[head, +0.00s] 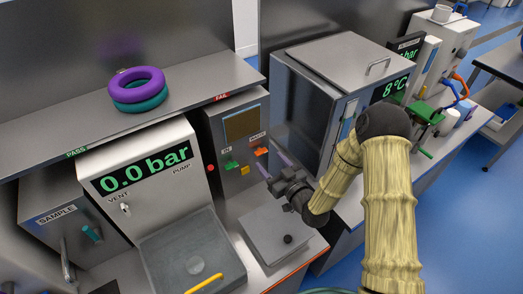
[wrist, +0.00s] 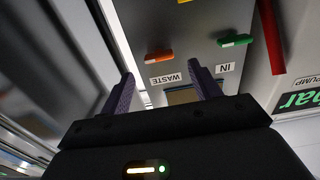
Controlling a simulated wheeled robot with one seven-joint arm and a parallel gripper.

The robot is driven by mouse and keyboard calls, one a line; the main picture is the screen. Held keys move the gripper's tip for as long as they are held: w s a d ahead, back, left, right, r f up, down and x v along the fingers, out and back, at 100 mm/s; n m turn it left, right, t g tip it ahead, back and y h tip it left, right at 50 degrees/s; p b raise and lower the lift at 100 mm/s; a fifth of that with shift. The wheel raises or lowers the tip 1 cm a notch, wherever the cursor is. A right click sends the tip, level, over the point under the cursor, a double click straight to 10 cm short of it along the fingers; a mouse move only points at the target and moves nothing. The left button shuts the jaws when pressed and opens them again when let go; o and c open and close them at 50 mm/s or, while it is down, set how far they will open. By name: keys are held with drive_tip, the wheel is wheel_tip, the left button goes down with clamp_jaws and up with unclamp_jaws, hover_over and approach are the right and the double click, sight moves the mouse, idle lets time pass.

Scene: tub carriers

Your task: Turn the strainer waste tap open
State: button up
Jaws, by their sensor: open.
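The strainer (head: 212,125) is a grey upright cabinet with a dark window and IN and WASTE labels. Its waste tap (head: 261,152) has an orange handle; in the wrist view the waste tap (wrist: 158,57) lies roughly crosswise beside the WASTE label. The green IN tap (head: 231,165) is to its left in the head view, and the IN tap (wrist: 236,41) is to its right in the wrist view. My gripper (head: 273,165) is open and empty, its purple fingers pointing at the cabinet front. In the wrist view my gripper (wrist: 160,75) frames the WASTE label, with the orange handle just beyond. I see no contact.
A pump unit (head: 133,160) reading 0.0 bar stands left of the strainer. A steel box (head: 338,60) reading 8 °C stands close on the right. A shelf (head: 188,102) holds purple and teal rings (head: 136,87). A low plate (head: 275,235) lies below my gripper.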

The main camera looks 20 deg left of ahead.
sight(263, 153)
drive_tip(key=p+x, duration=0.1)
drive_tip(key=x, duration=0.4)
drive_tip(key=shift+w, duration=0.1)
